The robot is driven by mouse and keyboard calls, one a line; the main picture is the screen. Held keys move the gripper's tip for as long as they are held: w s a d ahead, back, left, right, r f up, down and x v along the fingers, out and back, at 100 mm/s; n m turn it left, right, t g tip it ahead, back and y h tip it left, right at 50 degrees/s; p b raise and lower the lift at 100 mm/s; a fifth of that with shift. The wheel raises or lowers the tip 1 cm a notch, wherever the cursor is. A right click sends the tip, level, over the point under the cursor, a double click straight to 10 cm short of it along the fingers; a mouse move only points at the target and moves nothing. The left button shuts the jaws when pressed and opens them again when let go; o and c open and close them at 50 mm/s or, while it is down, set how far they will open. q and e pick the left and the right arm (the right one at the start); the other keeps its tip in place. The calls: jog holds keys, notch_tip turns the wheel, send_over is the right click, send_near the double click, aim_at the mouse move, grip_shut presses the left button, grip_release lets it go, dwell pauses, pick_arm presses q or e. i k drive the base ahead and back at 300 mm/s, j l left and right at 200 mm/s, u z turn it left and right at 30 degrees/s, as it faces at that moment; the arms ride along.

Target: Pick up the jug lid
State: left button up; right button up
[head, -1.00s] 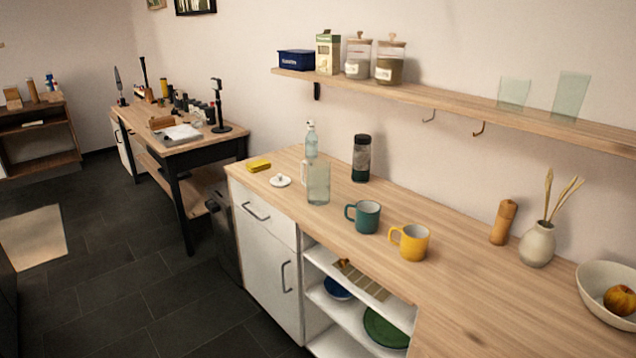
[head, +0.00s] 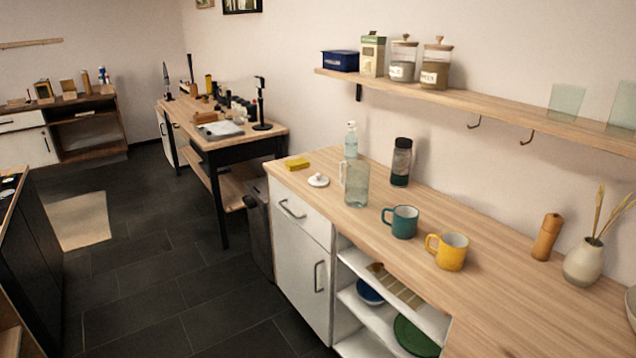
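The jug lid (head: 318,180) is a small white disc with a knob. It lies flat on the wooden counter (head: 330,208) near its left end. The clear glass jug (head: 356,184) stands upright and uncovered just to the right of the lid, with its handle on the left. Neither of my grippers shows in the head view.
A yellow sponge (head: 297,163) lies behind the lid. A clear bottle (head: 351,140) and a dark tumbler (head: 401,162) stand behind the jug. A green mug (head: 401,221) and a yellow mug (head: 448,250) stand to the right. Floor (head: 165,275) left of the counter is clear.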

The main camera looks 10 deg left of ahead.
aim_at(318, 180)
jog(key=i+j+z, duration=0.1)
jog(key=z, duration=0.45)
jog(key=i+j+z, duration=0.25)
jog(key=j+z, duration=0.2)
jog(key=i+j+z, duration=0.1)
jog(key=j+z, duration=0.15)
jog(key=j, duration=0.15)
jog(key=i+j, duration=0.1)
jog(key=j, duration=0.45)
jog(key=i+j+z, duration=0.1)
jog(key=j, duration=0.5)
jog(key=i+j, duration=0.15)
jog(key=j, duration=0.4)
jog(key=i+j+z, duration=0.1)
jog(key=j, duration=0.5)
